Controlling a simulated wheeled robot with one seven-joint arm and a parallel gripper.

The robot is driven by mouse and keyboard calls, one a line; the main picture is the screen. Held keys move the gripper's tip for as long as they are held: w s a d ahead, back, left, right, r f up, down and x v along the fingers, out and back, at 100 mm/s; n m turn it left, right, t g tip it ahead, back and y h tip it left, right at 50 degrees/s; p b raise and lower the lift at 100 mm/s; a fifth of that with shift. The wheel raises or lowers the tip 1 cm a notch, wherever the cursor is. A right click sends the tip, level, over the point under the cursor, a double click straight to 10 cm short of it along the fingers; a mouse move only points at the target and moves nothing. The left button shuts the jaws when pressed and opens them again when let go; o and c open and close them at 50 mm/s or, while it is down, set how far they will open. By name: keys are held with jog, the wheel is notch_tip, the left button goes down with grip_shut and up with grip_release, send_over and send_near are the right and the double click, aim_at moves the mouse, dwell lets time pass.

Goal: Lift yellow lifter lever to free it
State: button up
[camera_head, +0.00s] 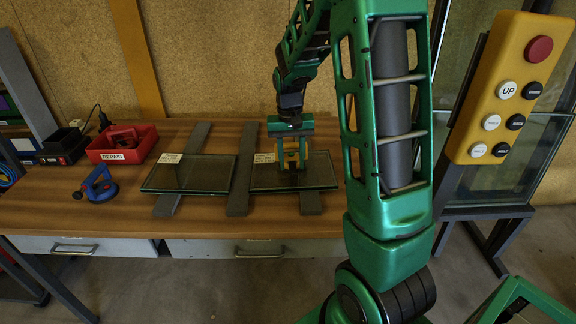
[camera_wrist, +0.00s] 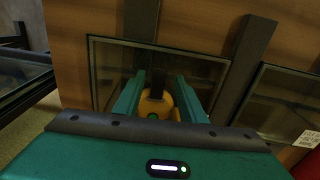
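The yellow lifter (camera_head: 291,158) stands on the right glass pane (camera_head: 318,172). In the wrist view, the yellow lifter (camera_wrist: 155,104) shows between my fingers, with a dark handle part above it and a small green spot near its front. A small yellow piece at its right side may be the lever (camera_wrist: 177,114); its position is hard to tell. My gripper (camera_head: 291,140) is directly above the lifter and points down. In the wrist view, my gripper's (camera_wrist: 160,100) two teal fingers are spread, one on each side of the lifter. Whether they touch it is unclear.
A second glass pane (camera_head: 188,174) lies to the left on grey strips (camera_head: 240,170). A blue suction lifter (camera_head: 97,186) and a red REPAIR box (camera_head: 122,145) sit farther left on the wooden table (camera_head: 125,212). A yellow button panel (camera_head: 508,88) stands at the right.

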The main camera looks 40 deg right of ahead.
aim_at(291, 162)
jog(key=shift+f, duration=0.65)
grip_shut()
jog(key=shift+a, duration=0.25)
jog(key=shift+d, duration=0.2)
jog(key=shift+w+r, duration=0.1)
jog(key=g+y, duration=0.1)
jog(key=w+d+r+g+y, duration=0.1)
jog(key=g, duration=0.1)
jog(key=shift+w+r+g, duration=0.2)
jog(key=shift+g, duration=0.1)
jog(key=shift+w+d+r+g+y, duration=0.2)
jog(key=shift+w+g+y, duration=0.1)
jog(key=shift+g+y, duration=0.35)
jog(key=shift+w+d+r+g+y, duration=0.2)
jog(key=shift+w+g+y, duration=0.15)
jog(key=shift+g, duration=0.45)
jog(key=shift+w+d+r+g+y, duration=0.25)
jog(key=shift+g+y, duration=0.35)
jog(key=shift+g, duration=0.15)
